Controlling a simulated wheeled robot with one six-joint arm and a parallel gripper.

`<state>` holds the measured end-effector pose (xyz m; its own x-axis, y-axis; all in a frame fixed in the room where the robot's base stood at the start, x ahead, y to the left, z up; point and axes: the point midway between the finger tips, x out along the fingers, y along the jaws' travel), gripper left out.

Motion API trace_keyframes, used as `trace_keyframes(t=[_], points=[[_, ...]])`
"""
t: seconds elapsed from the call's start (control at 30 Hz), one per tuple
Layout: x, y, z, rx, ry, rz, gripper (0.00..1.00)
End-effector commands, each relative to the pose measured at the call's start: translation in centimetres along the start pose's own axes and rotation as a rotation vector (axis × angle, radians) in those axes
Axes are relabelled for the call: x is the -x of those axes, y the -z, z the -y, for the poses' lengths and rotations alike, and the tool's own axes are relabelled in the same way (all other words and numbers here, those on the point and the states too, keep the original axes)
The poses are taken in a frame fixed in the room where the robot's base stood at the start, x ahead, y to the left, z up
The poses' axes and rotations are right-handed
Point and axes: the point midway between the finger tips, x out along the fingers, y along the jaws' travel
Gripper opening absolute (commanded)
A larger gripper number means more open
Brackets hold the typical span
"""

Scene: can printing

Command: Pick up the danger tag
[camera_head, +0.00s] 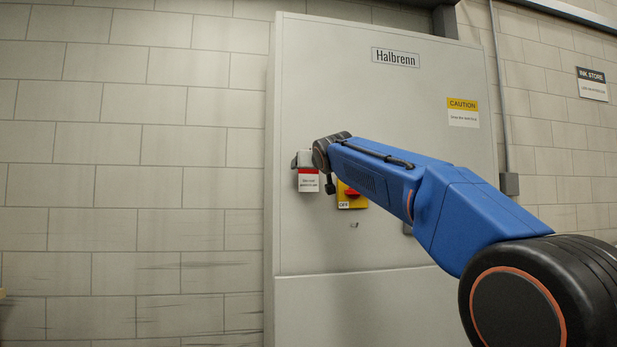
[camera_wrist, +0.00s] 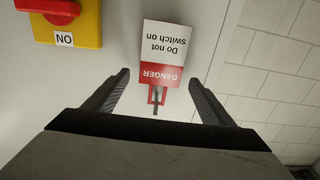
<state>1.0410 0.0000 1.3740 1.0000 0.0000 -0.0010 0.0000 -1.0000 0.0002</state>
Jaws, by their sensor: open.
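The danger tag (camera_head: 309,184) is a small white card with a red band at its top, against the front of the grey cabinet. In the wrist view the tag (camera_wrist: 166,45) appears upside down and reads "DANGER Do not switch on". A red tab with a dark peg or hook (camera_wrist: 156,98) shows at its red end. My gripper (camera_head: 303,159) is just above the tag in the head view. In the wrist view its two fingers (camera_wrist: 159,76) are apart, one to each side of the tab and the red band. Nothing is clearly held.
A yellow switch plate with a red handle (camera_head: 350,194) is right of the tag; it also shows in the wrist view (camera_wrist: 88,30). The grey cabinet (camera_head: 330,240) stands against a block wall (camera_head: 130,190). A small hook-like part (camera_head: 354,225) is below the switch.

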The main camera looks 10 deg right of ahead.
Motion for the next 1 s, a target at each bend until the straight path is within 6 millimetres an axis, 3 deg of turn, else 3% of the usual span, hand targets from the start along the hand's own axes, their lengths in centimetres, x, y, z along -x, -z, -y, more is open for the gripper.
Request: trace_keyframes(t=[0.2, 0.47, 0.67, 1.0], points=[[-1.7, 0.0, 0.0, 0.000, 0.000, -0.001, 0.77], [-1.8, 0.1, 0.0, 0.000, 0.000, -0.001, 0.77], [-1.8, 0.1, 0.0, 0.000, 0.000, -0.001, 0.33], [-1.7, 0.1, 0.0, 0.000, 0.000, -0.001, 0.33]])
